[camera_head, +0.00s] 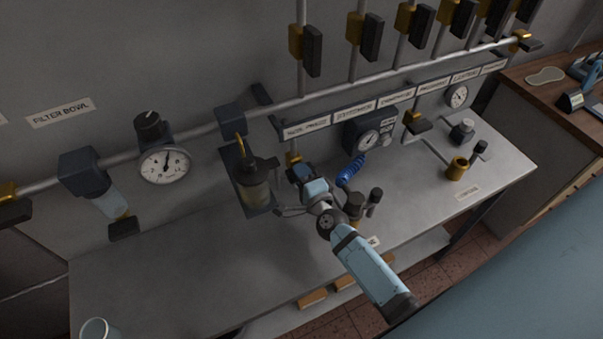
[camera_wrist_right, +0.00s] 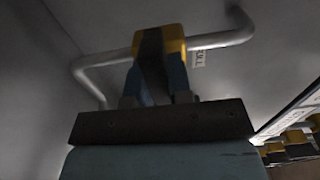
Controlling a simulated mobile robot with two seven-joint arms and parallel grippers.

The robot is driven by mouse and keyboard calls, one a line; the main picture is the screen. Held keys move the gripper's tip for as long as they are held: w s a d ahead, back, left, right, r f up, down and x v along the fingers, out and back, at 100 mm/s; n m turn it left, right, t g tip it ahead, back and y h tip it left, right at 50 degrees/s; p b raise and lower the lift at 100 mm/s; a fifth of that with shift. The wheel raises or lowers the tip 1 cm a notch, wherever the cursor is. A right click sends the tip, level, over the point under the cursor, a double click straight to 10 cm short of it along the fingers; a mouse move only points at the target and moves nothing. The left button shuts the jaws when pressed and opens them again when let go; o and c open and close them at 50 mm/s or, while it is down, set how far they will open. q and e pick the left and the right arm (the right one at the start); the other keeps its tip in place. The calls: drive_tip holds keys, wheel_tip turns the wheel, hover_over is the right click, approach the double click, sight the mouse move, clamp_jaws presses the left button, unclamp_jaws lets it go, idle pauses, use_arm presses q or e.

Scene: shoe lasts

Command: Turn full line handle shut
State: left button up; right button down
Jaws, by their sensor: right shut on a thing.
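The full line handle (camera_wrist_right: 151,50) is a dark lever on a yellow valve body (camera_wrist_right: 177,46). In the right wrist view it sits on a light pipe beside a label (camera_wrist_right: 198,59) that seems to read FULL. My right gripper (camera_wrist_right: 156,82) has its blue fingers on both sides of the lever and is shut on it. In the head view the right gripper (camera_head: 300,174) is at the wall pipe above the bench, and a bit of yellow valve body (camera_head: 293,160) shows behind it. The lever itself is mostly hidden there. My left gripper is in neither view.
A lubricator bowl (camera_head: 253,185) hangs close left of the right gripper. A blue coiled hose (camera_head: 350,170) and a dial gauge (camera_head: 368,139) are close right. Several yellow-bodied valves with dark handles line the upper pipes.

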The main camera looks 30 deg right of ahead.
drive_tip(key=c, duration=1)
unclamp_jaws()
drive_tip(key=shift+c, duration=0.2)
drive_tip(key=s, duration=1.3)
drive_tip(key=shift+s+a, duration=0.4)
